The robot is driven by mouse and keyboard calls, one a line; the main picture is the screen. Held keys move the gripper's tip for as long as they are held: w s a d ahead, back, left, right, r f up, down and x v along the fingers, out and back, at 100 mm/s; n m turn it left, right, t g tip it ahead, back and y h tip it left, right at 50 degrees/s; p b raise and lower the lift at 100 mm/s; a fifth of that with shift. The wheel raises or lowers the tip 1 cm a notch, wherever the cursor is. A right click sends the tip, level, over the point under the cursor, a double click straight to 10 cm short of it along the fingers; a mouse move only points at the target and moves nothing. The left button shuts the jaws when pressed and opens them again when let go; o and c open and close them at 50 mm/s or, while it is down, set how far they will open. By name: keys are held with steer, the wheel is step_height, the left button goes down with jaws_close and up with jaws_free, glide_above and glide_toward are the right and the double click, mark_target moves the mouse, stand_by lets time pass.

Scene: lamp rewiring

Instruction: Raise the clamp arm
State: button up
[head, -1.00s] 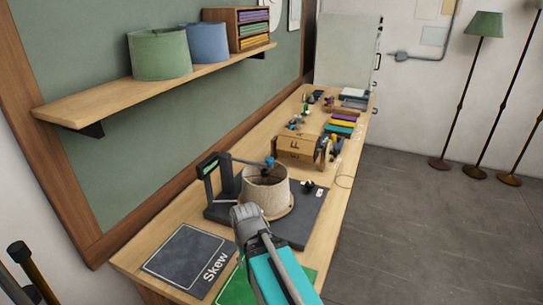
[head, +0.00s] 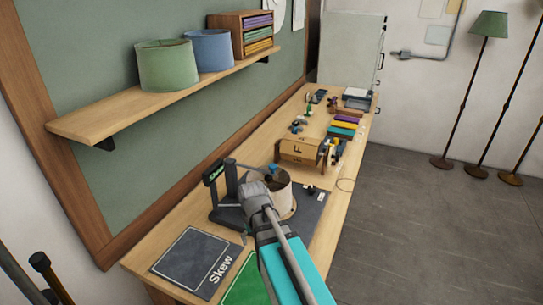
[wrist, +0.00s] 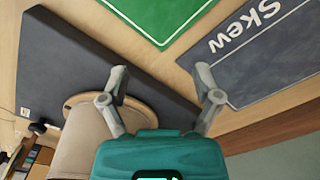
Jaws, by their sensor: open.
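The clamp arm (head: 252,166) is a thin dark bar. It reaches from a black upright stand (head: 214,185) to above a beige lampshade (head: 283,194), with a blue piece (head: 275,167) at its far end. The bar looks roughly level. My gripper (head: 254,187) covers the left part of the shade and the area under the bar. In the wrist view my gripper (wrist: 164,84) is open and empty, its grey fingers wide apart. The shade (wrist: 84,145) stands on a round wooden disc at lower left there. The clamp arm does not show in the wrist view.
A dark base plate (wrist: 75,55) lies under the shade. A dark mat marked Skew (head: 190,254) and a green mat (head: 245,292) lie on the near bench. A wooden box (head: 299,152) and small parts stand farther back. A shelf (head: 110,125) juts out at left.

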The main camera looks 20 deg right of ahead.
step_height(320, 180, up, 26)
steer(key=p, duration=2.4)
glide_above(273, 165)
steer(key=shift+r+p, duration=0.25)
steer(key=shift+p, duration=0.2)
steer(key=shift+f, duration=0.15)
step_height(273, 165, down, 14)
steer(key=b, duration=1.3)
steer(key=shift+r+b, duration=0.2)
steer(key=shift+b, duration=0.2)
jaws_close()
